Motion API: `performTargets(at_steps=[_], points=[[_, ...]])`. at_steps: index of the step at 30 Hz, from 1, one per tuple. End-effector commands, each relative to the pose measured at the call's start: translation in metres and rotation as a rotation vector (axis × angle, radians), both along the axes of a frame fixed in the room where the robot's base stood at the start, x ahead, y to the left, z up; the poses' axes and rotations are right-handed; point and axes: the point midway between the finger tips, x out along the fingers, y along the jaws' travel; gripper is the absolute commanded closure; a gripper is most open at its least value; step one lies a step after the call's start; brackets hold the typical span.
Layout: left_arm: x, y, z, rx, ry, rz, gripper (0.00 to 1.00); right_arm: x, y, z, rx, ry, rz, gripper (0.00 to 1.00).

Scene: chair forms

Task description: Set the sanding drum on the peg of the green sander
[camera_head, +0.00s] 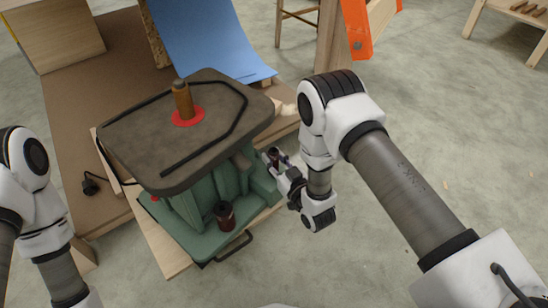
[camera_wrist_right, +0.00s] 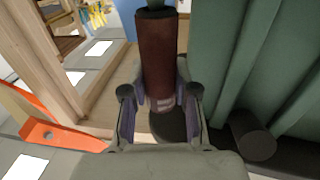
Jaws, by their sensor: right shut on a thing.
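The green sander (camera_head: 185,207) stands on a wooden board, with a dark grey table top (camera_head: 140,135). A brown spindle (camera_head: 182,100) stands upright from a red ring in that top. My right gripper (camera_head: 277,160) is at the right side of the sander, below the table top. It is shut on a dark red sanding drum (camera_wrist_right: 158,60), held upright between its purple pads. Another dark red drum (camera_head: 225,214) stands on the sander's front ledge. In the wrist view, a short dark cylinder (camera_wrist_right: 252,136) is beside the sander's green body. Whether a peg is under the held drum is hidden. My left gripper is out of view.
A blue sheet (camera_head: 205,40) and a wooden box (camera_head: 55,30) are behind the sander on the brown bench (camera_head: 75,120). An orange-and-wood stand (camera_head: 357,30) rises at the back. A black handle (camera_head: 232,250) juts out at the front. The floor to the right is clear.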

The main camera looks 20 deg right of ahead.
Motion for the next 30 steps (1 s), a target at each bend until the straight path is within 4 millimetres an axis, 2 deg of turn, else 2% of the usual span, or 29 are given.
performTargets(at_steps=[26, 27, 29, 30], points=[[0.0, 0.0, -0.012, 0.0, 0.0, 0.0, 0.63, 0.0, 0.0, -0.018, 0.0, -0.001, 0.0, 1.0], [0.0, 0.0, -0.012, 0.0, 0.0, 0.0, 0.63, 0.0, 0.0, -0.018, 0.0, -0.001, 0.0, 0.68], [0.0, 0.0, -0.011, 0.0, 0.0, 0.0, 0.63, 0.0, 0.0, -0.017, 0.0, -0.001, 0.0, 0.47], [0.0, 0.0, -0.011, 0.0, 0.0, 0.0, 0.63, 0.0, 0.0, -0.018, 0.0, -0.001, 0.0, 0.42]])
